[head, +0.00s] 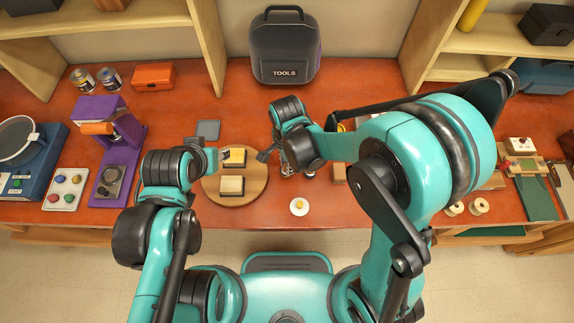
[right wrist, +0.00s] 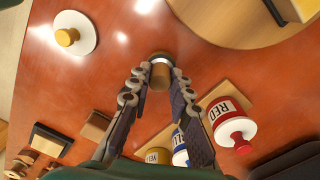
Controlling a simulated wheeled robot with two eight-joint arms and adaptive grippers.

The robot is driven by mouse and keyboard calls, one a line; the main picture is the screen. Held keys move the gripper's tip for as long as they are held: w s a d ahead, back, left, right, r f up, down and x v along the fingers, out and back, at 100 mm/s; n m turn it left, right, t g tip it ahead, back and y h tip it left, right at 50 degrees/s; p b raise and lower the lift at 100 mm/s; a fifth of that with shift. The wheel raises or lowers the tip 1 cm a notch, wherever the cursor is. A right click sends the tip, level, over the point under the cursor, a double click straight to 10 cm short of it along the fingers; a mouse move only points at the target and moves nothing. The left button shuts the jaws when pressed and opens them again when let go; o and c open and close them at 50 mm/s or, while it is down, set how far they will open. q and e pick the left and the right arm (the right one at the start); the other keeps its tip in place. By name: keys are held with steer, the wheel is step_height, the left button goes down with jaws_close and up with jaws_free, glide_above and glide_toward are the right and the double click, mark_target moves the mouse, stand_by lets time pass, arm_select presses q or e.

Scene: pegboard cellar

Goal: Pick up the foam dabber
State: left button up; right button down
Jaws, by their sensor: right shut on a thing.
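The foam dabber (right wrist: 159,72) shows in the right wrist view as a small round brown piece with a pale band, between my right fingertips. My right gripper (right wrist: 157,80) is shut on it, with one finger on each side. In the head view my right gripper (head: 290,168) is just right of the round wooden board, and the dabber is hidden there by the wrist and fingers. My left gripper (head: 219,155) is over the left edge of the round board; its fingers are too small to tell open from shut.
The round wooden board (head: 236,197) bears two pale-topped blocks. A white disc with an orange knob (head: 299,206) lies near the front edge. Red (right wrist: 232,130), blue (right wrist: 180,152) and yellow (right wrist: 157,156) bottles stand close to my right fingers.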

step_height(320, 180, up, 4)
steer(key=shift+f+p, duration=0.25)
steer(key=shift+p, duration=0.2)
steer(key=s+d+r+p, duration=0.2)
steer(key=d+r, duration=0.4)
steer(key=d, duration=0.5)
steer(key=shift+s+d+r, duration=0.15)
steer(key=shift+s+r, duration=0.05)
steer(key=shift+s, duration=0.4)
steer(key=c, duration=2.1)
jaws_free()
jaws_close()
